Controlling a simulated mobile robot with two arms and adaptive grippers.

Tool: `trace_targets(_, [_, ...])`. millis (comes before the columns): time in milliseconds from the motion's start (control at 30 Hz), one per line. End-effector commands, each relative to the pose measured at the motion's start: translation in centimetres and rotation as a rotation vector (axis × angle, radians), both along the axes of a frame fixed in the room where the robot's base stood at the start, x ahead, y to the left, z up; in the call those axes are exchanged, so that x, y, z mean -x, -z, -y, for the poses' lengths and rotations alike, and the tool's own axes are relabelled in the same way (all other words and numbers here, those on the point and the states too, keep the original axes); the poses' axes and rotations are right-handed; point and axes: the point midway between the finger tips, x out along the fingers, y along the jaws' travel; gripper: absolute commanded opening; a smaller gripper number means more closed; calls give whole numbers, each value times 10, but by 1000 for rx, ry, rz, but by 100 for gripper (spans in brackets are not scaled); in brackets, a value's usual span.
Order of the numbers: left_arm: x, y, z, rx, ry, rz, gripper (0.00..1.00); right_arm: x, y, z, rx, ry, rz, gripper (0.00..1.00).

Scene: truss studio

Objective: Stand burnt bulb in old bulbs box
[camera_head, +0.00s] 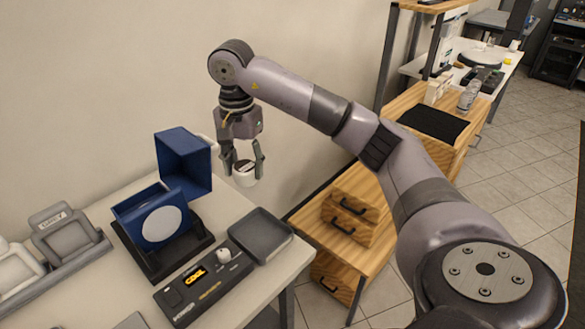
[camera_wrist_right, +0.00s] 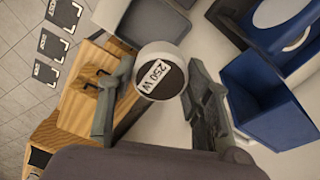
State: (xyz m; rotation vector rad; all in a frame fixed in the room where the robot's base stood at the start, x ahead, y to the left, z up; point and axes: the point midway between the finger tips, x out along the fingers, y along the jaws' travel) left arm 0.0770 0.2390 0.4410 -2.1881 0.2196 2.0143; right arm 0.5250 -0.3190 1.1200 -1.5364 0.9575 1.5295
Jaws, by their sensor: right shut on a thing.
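My right gripper (camera_head: 243,168) is shut on a white, rounded bulb (camera_head: 244,175), held in the air above the gap between the white table and the wooden drawer unit. In the right wrist view the bulb (camera_wrist_right: 160,72) shows a dark round end with a "250 W" label, between the two fingers (camera_wrist_right: 158,95). I cannot tell from its look whether it is burnt. A blue open-topped box (camera_head: 186,165) stands at the back of the white table, left of the gripper; no label on it is readable, so I cannot tell whether it is the old bulbs box. My left gripper is out of view.
A blue case with a white disc (camera_head: 161,224) sits in a black stand. A grey tray (camera_head: 262,235) and a black panel reading "COOL" (camera_head: 204,283) lie in front. Wooden drawers (camera_head: 349,215) stand right. Dark labelled squares (camera_wrist_right: 54,46) show on the floor.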

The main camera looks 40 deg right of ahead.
Motion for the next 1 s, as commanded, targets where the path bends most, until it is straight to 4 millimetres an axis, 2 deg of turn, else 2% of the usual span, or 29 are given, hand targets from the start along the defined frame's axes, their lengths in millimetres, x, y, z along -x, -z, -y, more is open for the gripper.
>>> trace_targets(133, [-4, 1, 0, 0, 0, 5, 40, 0, 7, 4, 0, -19, -2, 16])
trace_targets(267, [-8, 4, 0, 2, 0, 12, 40, 0, 29, 4, 0, -23, -6, 16])
trace_targets(500, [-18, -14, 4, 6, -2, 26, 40, 2, 88, 5, 1, -20, -8, 16])
trace_targets(700, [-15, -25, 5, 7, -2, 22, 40, 1, 137, 4, -1, -20, -6, 16])
trace_targets(800, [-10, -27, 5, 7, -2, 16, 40, 0, 151, 5, 0, -19, -2, 16])
trace_targets(1000, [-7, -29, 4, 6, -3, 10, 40, -1, 165, 5, 0, -20, -1, 16])
